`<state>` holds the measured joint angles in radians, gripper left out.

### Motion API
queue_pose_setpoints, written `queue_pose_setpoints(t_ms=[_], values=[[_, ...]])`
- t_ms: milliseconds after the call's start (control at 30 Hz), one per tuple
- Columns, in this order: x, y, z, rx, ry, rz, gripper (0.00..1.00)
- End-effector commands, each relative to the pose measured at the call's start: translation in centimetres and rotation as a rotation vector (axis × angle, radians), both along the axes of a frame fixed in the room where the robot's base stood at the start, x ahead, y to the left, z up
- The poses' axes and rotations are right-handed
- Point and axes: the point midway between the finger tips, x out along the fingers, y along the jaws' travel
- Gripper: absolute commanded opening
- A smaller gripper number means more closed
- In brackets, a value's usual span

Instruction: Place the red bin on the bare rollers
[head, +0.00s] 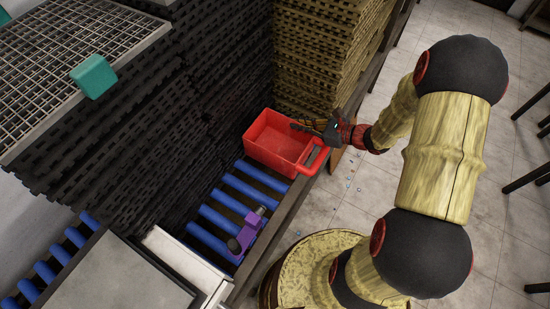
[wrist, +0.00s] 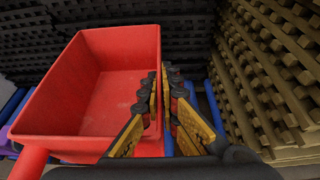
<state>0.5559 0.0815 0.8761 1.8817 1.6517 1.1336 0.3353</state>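The red bin (head: 272,145) is an open, empty tray with a handle loop at its near right end. It is over the far end of the blue rollers (head: 228,200), against the dark stacks. I cannot tell whether it rests on the rollers or hangs just above them. My gripper (head: 306,127) is at the bin's right-hand rim. In the wrist view the gripper (wrist: 161,85) straddles the side wall of the bin (wrist: 100,95), one finger inside and one outside, close together on it. Rollers nearer the camera are bare up to a purple object.
A purple object with a dark round part (head: 247,232) is on the near rollers. Dark slatted stacks (head: 160,110) rise on the left and yellowish stacks (head: 330,50) behind. A wire rack with a teal block (head: 93,76) is at upper left. Open tiled floor lies right.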

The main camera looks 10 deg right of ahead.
Motion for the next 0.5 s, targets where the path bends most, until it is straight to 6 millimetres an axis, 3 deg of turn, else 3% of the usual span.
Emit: queue_pose_setpoints(t_ms=[200, 500], values=[[0.0, 0.1, -4.1, 0.003, 0.003, -0.002, 0.0], [0.0, 0.0, -7.0, 0.002, 0.002, -0.001, 0.0]])
